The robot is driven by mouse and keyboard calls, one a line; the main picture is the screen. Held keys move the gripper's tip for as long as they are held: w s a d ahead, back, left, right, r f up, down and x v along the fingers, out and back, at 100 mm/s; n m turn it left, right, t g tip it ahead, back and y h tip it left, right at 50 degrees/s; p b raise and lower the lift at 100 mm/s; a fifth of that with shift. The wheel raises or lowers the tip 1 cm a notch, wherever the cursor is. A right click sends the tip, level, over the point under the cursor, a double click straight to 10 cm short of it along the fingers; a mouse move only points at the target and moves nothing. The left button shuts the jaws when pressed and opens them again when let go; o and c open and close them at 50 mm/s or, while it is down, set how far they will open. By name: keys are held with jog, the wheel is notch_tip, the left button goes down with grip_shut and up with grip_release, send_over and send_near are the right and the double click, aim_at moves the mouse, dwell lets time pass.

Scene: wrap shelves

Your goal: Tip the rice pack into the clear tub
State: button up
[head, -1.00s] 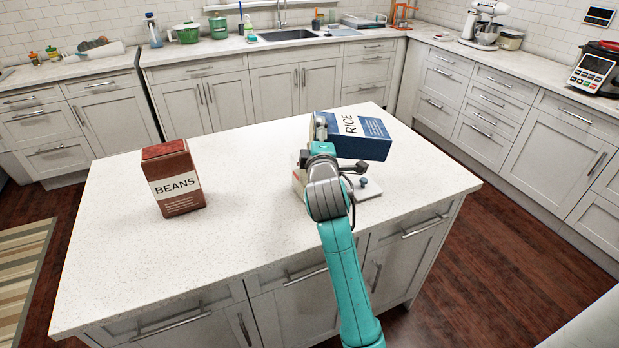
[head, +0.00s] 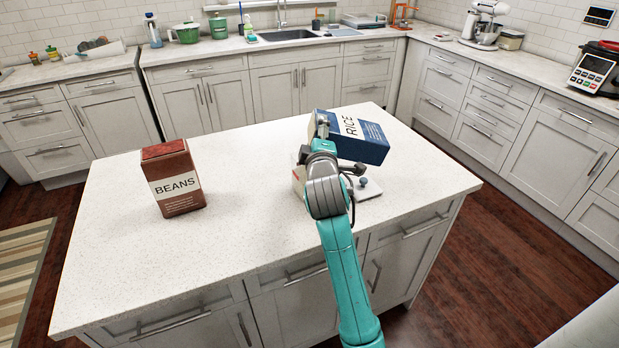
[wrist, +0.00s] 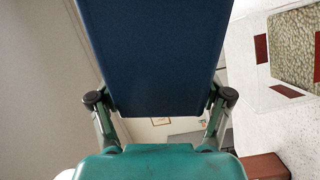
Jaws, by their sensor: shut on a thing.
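The blue and white rice pack (head: 368,138) is held tilted above the right part of the island. It also fills the upper middle of the wrist view (wrist: 152,55). My gripper (head: 320,135) is shut on it, with a finger at each side of the pack in the wrist view (wrist: 160,108). I cannot make out the clear tub for sure. A pale thing with a red mark (head: 298,178) is mostly hidden behind my arm, below the pack. No grains are seen falling.
A brown beans box (head: 173,180) stands upright on the left of the white island top (head: 110,255). A flat pale thing with a blue knob (head: 366,182) lies right of my arm. A pale item with a mottled panel (wrist: 295,50) shows in the wrist view. The island's middle is clear.

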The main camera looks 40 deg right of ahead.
aim_at(348, 128)
jog(key=m, duration=0.2)
jog(key=r+m, duration=0.1)
jog(key=m, duration=0.1)
jog(key=shift+r, duration=0.2)
jog(key=shift+s+d+r+m, duration=0.45)
jog(key=shift+s+d+m, duration=0.3)
jog(key=shift+d+m, duration=0.25)
jog(key=shift+s+d+r+m, duration=0.45)
jog(key=shift+s+d+m, duration=0.3)
jog(key=shift+d+m, duration=0.25)
jog(key=shift+s+d+r+m, duration=0.45)
jog(key=shift+s+d+m, duration=0.3)
jog(key=shift+d+m, duration=0.2)
jog(key=shift+s+d+r+m, duration=0.4)
jog(key=shift+s+d+m, duration=0.25)
jog(key=shift+d+m, duration=0.25)
jog(key=shift+s+d+r+m, duration=0.35)
jog(key=shift+s+d+m, duration=0.3)
jog(key=shift+d+m, duration=0.2)
jog(key=shift+s+d+r+m, duration=0.4)
jog(key=shift+s+d+m, duration=0.25)
jog(key=shift+d+m, duration=0.2)
